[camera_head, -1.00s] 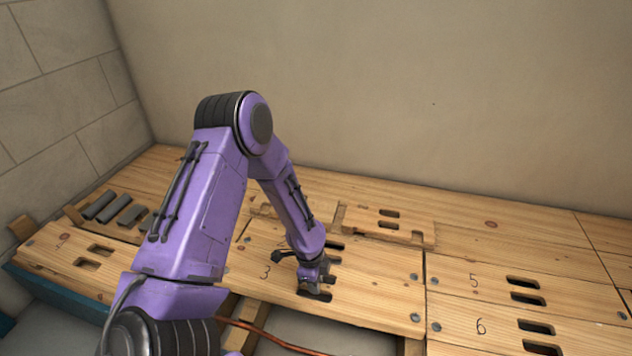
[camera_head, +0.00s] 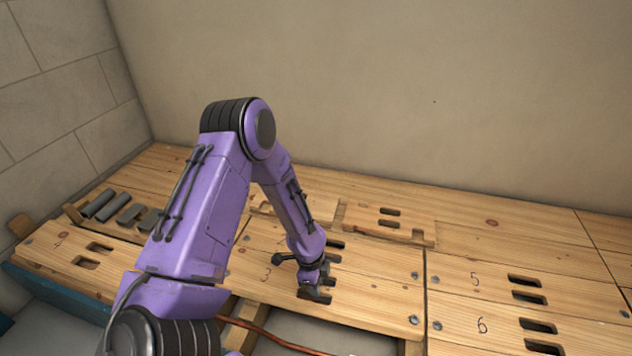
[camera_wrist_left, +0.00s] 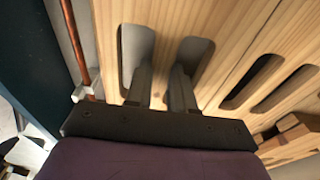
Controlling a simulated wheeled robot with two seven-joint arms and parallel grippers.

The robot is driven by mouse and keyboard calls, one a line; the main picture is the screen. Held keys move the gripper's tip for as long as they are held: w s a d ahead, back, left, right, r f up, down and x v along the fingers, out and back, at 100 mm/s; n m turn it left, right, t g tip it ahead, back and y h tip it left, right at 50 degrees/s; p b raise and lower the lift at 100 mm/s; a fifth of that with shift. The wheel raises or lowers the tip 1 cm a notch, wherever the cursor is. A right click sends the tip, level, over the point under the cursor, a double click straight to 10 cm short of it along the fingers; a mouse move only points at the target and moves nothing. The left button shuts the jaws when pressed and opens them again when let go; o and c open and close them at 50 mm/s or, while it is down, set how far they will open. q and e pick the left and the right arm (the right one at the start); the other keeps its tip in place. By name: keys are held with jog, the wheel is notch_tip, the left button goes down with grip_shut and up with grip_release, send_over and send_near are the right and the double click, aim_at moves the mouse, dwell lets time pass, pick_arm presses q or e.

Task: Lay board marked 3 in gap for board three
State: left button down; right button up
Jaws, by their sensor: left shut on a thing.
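The board marked 3 (camera_head: 372,299) is a pale wooden plank with two slots, in front of another slotted board. My left gripper (camera_head: 316,292) is down at its slots. In the left wrist view the two fingers (camera_wrist_left: 160,88) reach into the neighbouring slots and are shut on the strip of board (camera_wrist_left: 166,50) between them. The board lies alongside the one behind with a thin seam between. I cannot tell whether it lies fully flush. My arm hides part of its left end. My right gripper is not in view.
An open bay (camera_head: 290,328) with a copper pipe (camera_head: 258,333) and joists lies in front of the board. Boards 5 (camera_head: 460,275) and 6 (camera_head: 463,326) lie to the right. Grey pipe pieces (camera_head: 100,204) sit in a tray at the left. A wall stands behind.

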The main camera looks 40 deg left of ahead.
pick_arm(q)
jog(key=shift+p, duration=0.3)
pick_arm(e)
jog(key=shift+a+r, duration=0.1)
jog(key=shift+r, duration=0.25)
pick_arm(q)
jog(key=shift+f, duration=0.2)
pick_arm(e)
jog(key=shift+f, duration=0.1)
pick_arm(q)
jog(key=c, duration=0.9)
grip_release()
